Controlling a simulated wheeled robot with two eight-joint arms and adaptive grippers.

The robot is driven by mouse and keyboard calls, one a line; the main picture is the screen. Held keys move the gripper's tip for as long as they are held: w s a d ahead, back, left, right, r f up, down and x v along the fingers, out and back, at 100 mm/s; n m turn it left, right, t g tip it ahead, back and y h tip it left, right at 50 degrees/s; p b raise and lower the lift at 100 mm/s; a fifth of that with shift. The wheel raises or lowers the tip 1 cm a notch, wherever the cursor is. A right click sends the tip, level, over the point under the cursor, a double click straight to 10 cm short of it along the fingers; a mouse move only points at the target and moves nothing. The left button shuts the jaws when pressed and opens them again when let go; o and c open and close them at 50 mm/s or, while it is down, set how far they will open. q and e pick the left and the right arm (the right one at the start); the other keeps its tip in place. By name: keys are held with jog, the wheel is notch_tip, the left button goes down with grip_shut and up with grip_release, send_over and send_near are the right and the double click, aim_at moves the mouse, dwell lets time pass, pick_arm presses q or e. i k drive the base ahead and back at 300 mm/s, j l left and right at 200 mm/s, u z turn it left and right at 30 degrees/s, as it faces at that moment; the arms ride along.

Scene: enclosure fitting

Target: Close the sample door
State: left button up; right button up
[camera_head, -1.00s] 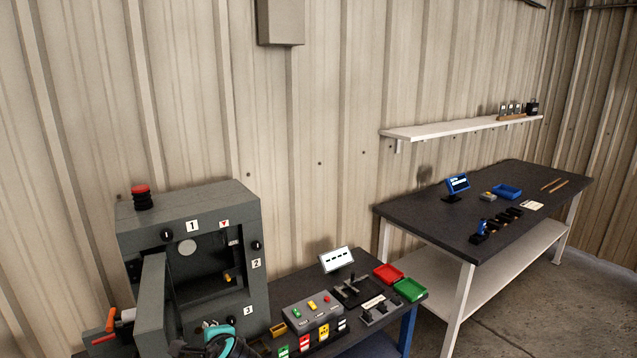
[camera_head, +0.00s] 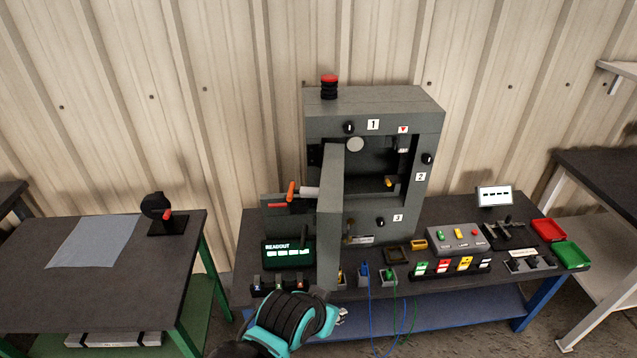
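The grey enclosure (camera_head: 375,109) stands on the middle bench against the wall. Its door (camera_head: 330,220) is a tall grey panel at the left of the opening. It stands open, swung out toward me and seen nearly edge-on, and the dark interior shows to its right. A teal and black arm of mine, which looks like the left, reaches in from the bottom, in front of the door's lower end. Only a small grey part of its gripper (camera_head: 342,315) shows at the tip; its fingers are not clear. Contact with the door cannot be told. My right gripper is not in view.
A readout box (camera_head: 289,254) and an orange-handled clamp (camera_head: 291,191) sit left of the door. Blue and green cables hang off the front edge. A button box (camera_head: 455,238) and red (camera_head: 548,229) and green (camera_head: 573,254) trays lie right. A side table (camera_head: 110,290) stands left.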

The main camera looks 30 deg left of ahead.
aim_at(329, 212)
jog(key=j, duration=0.8)
jog(key=i+j+u, duration=0.1)
jog(key=j, duration=0.7)
jog(key=k+u, duration=0.15)
jog(key=u, duration=0.3)
jog(key=k+j+u, duration=0.1)
jog(key=u, duration=0.3)
